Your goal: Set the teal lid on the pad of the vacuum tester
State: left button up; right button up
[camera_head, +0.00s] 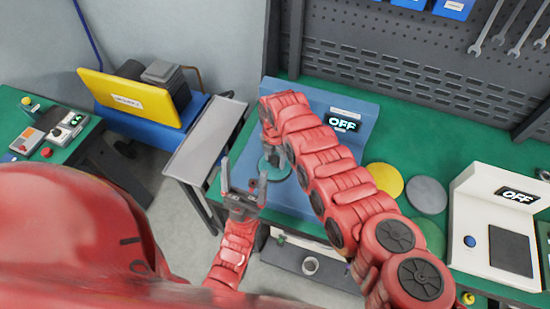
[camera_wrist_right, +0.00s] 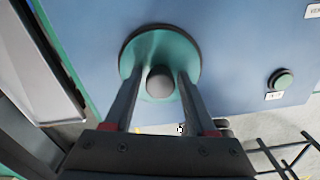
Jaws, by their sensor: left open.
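The teal lid (camera_head: 268,170), round with a grey knob, is over the blue base of the vacuum tester (camera_head: 362,112), whose display reads OFF. In the right wrist view, the lid (camera_wrist_right: 160,42) is straight ahead with a dark rim around its edge. My left gripper (camera_head: 244,175) is open and empty, left of the lid, in front of the bench.
A grey side shelf (camera_head: 207,135) is left of the tester. Yellow (camera_head: 384,181) and grey (camera_head: 426,195) discs lie to the right, beside a white device (camera_head: 478,232) showing OFF. A green button (camera_wrist_right: 284,82) is on the tester. My right arm crosses the tester and hides part of it.

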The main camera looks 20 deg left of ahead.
aim_at(275, 158)
jog(key=shift+o, duration=0.4)
jog(key=shift+r, duration=0.25)
jog(key=shift+w+r, duration=0.1)
jog(key=shift+r, duration=0.25)
notch_tip(275, 158, up, 11)
jog(key=b, duration=0.2)
